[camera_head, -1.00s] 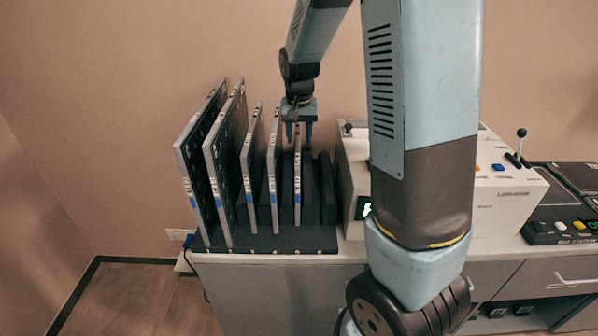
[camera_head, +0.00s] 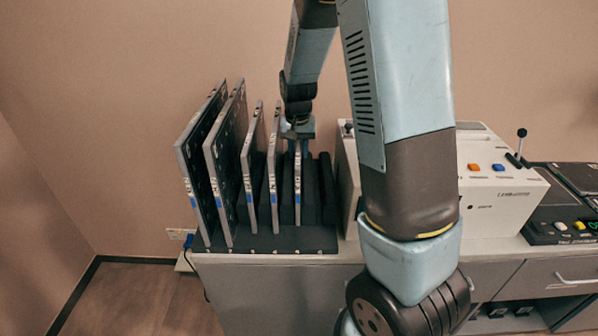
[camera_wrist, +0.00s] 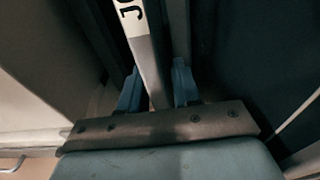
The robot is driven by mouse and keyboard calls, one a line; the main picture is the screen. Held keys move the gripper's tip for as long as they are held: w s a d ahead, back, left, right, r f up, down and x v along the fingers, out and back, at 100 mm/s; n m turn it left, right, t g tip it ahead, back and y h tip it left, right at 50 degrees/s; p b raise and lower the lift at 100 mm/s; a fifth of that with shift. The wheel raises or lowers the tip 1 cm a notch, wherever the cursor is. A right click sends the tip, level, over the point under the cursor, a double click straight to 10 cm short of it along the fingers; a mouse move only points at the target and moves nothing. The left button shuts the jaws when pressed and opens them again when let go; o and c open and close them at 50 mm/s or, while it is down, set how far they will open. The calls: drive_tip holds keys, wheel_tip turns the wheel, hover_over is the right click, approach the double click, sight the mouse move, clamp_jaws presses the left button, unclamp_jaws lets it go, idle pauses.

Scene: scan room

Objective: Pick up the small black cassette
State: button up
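The small black cassette (camera_head: 298,187) stands upright on edge as the rightmost cassette in the black rack (camera_head: 272,243). Its pale edge strip with lettering also shows in the wrist view (camera_wrist: 144,58). My gripper (camera_head: 298,147) is at the top of this cassette, pointing down. In the wrist view its two blue fingers (camera_wrist: 157,88) are spread, one on each side of the cassette's edge. A narrow gap seems to show beside the fingers, so it does not look clamped. The fingertips are partly hidden.
Two large cassettes (camera_head: 226,165) and two medium ones (camera_head: 253,165) stand to the left in the rack. Black dividers (camera_head: 327,188) fill the right slots. A white console (camera_head: 500,200) with buttons and a lever is close on the right, partly behind my arm.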

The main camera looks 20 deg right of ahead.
clamp_jaws()
idle(1.1)
